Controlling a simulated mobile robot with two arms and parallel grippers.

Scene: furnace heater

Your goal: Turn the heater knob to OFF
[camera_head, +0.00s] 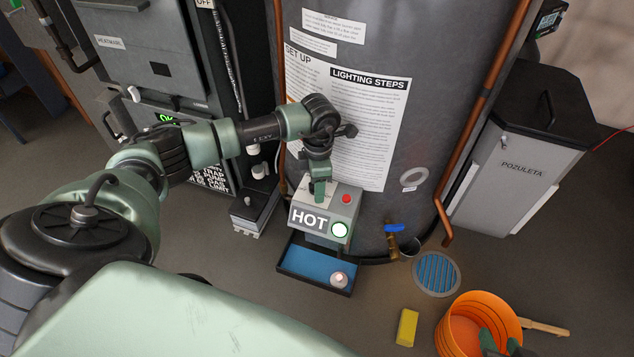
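The heater's grey control box (343,208) sits low on the front of the tall grey tank (430,90). I cannot make out a separate knob; the top left of the box is covered by my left gripper (319,187). That gripper points down at the box top, touching or very close to it, and its finger gap is not clear. My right gripper (501,342) shows at the bottom right, fingers apart, over the orange bucket (507,303).
A black tray with a blue inside (307,264) lies under the box. A brass valve with blue handle (394,228), copper pipe (441,215), floor drain (436,272) and yellow block (407,327) are nearby. A grey bin (525,150) stands right of the tank.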

